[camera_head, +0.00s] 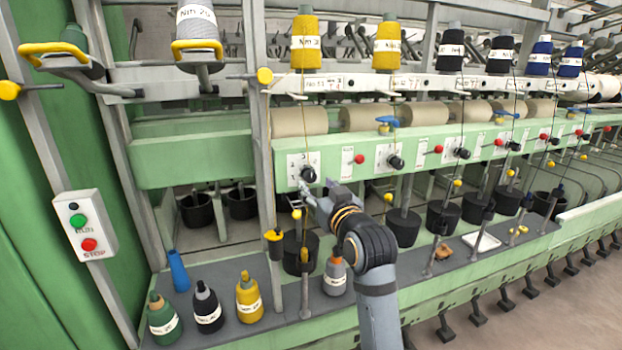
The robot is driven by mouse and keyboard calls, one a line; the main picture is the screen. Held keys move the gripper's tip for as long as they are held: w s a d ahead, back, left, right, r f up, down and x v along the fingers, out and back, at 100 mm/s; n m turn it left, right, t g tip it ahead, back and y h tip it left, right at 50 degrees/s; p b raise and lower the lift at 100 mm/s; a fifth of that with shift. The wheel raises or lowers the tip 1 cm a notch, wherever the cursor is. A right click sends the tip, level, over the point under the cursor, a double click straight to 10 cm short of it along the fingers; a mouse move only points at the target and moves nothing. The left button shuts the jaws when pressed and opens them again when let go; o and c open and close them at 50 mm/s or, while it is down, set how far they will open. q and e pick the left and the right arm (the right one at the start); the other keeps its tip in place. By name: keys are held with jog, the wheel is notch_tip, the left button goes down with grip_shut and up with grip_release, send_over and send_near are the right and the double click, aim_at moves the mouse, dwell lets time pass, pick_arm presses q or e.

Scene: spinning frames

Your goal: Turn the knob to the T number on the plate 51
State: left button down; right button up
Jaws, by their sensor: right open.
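A black knob (308,174) sits on a white numbered dial plate (296,161) on the green rail, the leftmost of several such knobs. The dial numbers and the knob's pointing direction are too small to read surely. Above it, a white label strip (322,84) carries lettering that looks like "No 51" with a T number; the digit is not clear. My right gripper (309,197) reaches up from below, its fingers open, just under the knob. I cannot tell whether a fingertip touches it. My left gripper is out of view.
A red button (359,159) is right of the knob, with another dial knob (396,162) beyond. Labelled bobbins stand on the lower shelf, including a yellow one (249,299) and a grey one (335,277). A RUN/STOP box (85,224) hangs at left. Thin yarn hangs near the knob.

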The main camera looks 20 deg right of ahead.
aim_at(311, 178)
jog(key=w, duration=0.4)
jog(key=shift+w+f+p, duration=0.1)
jog(key=shift+w+p, duration=0.2)
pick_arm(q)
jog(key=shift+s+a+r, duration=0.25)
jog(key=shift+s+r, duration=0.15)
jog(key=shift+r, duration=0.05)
pick_arm(e)
grip_shut()
jog(key=shift+r+m+p, duration=0.2)
jog(key=shift+m+p, duration=0.8)
jog(key=shift+p, duration=0.05)
jog(key=m+p, duration=0.2)
jog(key=m, duration=0.1)
jog(key=shift+m+p, duration=0.3)
jog(key=shift+p, duration=0.1)
jog(key=m+p, duration=0.3)
jog(key=m, duration=0.1)
pick_arm(q)
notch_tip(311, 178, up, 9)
jog(key=p, duration=0.1)
pick_arm(e)
jog(key=shift+m, duration=1.1)
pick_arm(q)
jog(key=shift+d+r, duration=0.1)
